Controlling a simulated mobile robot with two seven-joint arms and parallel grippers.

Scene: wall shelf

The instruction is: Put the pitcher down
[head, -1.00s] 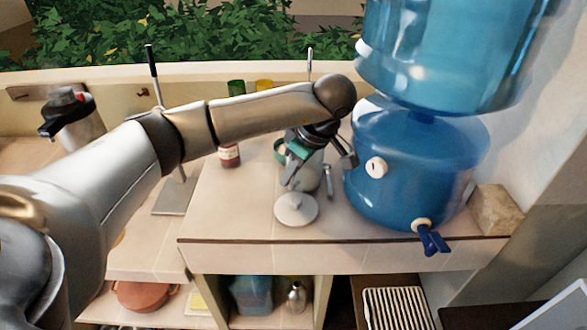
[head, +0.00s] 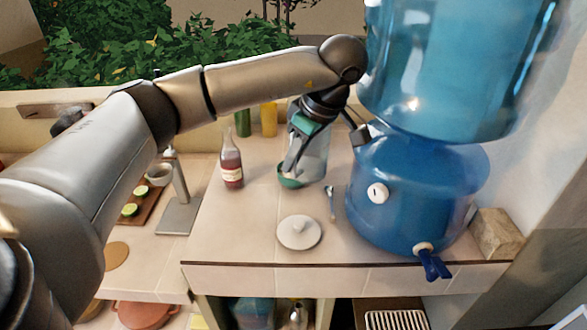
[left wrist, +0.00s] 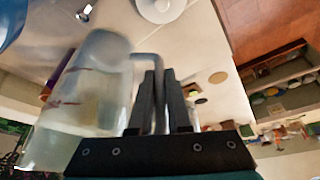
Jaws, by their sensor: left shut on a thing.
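The pitcher (head: 316,158) is clear and upright, near the back of the counter, left of the blue water dispenser. In the left wrist view the pitcher (left wrist: 88,95) fills the left side, with pale liquid inside and its handle towards the gripper. My left gripper (head: 292,160) is shut on the pitcher's handle; its two dark fingers (left wrist: 160,100) close around it in the left wrist view. Whether the pitcher's base touches the counter I cannot tell. My right gripper is not in view.
The blue dispenser (head: 415,190) stands close on the right. The counter's front left is clear.

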